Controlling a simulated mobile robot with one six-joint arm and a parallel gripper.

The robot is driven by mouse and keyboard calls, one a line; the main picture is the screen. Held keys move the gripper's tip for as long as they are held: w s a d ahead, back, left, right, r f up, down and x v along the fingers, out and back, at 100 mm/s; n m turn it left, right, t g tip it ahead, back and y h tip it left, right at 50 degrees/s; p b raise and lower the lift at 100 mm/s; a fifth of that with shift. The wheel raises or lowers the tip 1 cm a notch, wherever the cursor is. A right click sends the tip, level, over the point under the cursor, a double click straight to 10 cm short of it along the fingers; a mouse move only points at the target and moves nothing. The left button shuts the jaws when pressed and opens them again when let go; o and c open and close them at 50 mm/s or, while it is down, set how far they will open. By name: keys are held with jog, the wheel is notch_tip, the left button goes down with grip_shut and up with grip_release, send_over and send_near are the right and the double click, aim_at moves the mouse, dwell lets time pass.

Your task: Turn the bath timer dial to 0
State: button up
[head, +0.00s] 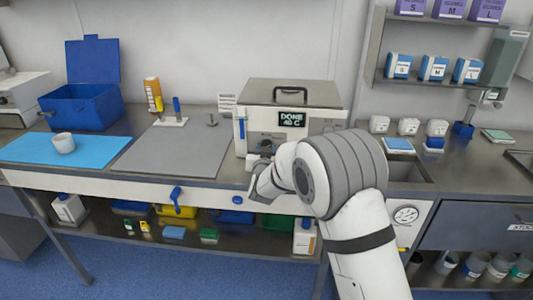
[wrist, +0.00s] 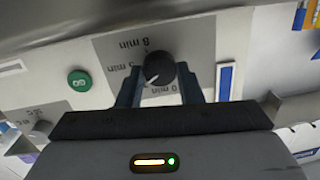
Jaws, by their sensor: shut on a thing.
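The bath timer dial (wrist: 160,70) is a black round knob with a white mark, on a grey panel with upside-down minute labels in the wrist view. "8 min" is above left, a partly hidden label is at left, and "0 min" is below right. The white mark appears to point to the lower left. My gripper (wrist: 160,78) is shut on the dial, one finger on each side. In the head view the water bath (head: 265,95) shows "DONE" and "40 C" on its display (head: 292,119). My gripper (head: 258,165) is at its front, where my arm hides part of the panel.
A green GO button (wrist: 79,82) sits left of the dial in the wrist view, with another knob (wrist: 40,132) lower left. A blue-and-white strip (wrist: 224,82) is close to the right finger. A grey mat (head: 175,150) and blue sheet (head: 40,149) lie left of the bath.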

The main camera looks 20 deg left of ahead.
jog(key=n+p, duration=0.1)
jog(key=n, duration=0.5)
jog(key=shift+a+r+h+p, duration=0.1)
jog(key=shift+r+h+p, duration=0.05)
jog(key=shift+h+p, duration=0.2)
jog(key=n+p, duration=0.2)
jog(key=n, duration=0.3)
jog(key=shift+a+h+p, duration=0.1)
jog(key=shift+h+p, duration=0.15)
jog(key=shift+p, duration=0.05)
jog(key=o, duration=1)
jog(key=b+v, duration=0.1)
jog(key=v, duration=0.6)
jog(key=shift+s, duration=0.4)
